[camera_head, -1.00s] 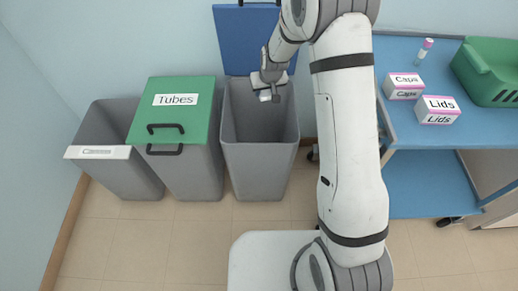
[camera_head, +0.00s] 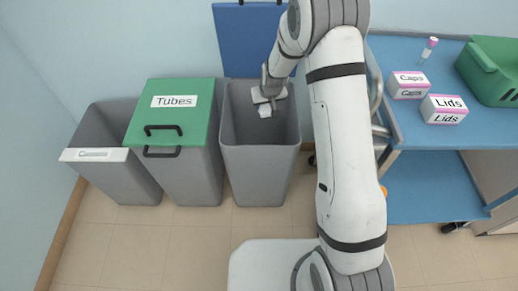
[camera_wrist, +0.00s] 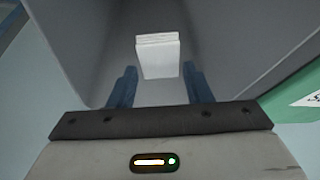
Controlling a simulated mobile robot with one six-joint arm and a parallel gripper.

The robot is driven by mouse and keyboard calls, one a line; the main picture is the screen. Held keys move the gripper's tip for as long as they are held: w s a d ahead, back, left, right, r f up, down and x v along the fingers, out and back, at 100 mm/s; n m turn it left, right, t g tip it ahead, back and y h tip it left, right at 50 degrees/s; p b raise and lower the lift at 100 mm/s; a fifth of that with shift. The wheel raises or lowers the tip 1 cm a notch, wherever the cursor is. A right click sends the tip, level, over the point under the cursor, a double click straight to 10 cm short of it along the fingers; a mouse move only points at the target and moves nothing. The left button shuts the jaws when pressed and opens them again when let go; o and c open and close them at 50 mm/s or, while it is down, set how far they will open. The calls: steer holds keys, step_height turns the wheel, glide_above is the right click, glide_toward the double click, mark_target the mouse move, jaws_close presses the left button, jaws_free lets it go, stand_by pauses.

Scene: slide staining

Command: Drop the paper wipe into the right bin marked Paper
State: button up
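The paper wipe (camera_head: 265,111) is a small white folded piece inside the upper part of the rightmost grey bin (camera_head: 260,165). This bin's blue lid (camera_head: 245,40) stands open against the wall, and no Paper label is readable. My gripper (camera_head: 270,100) reaches over the bin's mouth from the back right. In the wrist view, my gripper's two blue fingers (camera_wrist: 158,82) are spread apart. The wipe (camera_wrist: 158,58) shows beyond the fingertips, between their lines, with gaps on both sides and apart from them. Grey bin walls surround it.
Left of this bin stands a bin with a shut green lid marked Tubes (camera_head: 172,110). Farther left is an open grey bin (camera_head: 105,120) with a blurred label. A blue-topped cart (camera_head: 450,75) at right carries Caps and Lids boxes and a green crate (camera_head: 490,70).

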steer(key=o, duration=0.4)
steer(key=shift+c, duration=0.2)
steer(key=p+v, duration=0.1)
steer(key=v, duration=0.6)
steer(key=shift+s+r, duration=0.2)
steer(key=shift+r, duration=0.15)
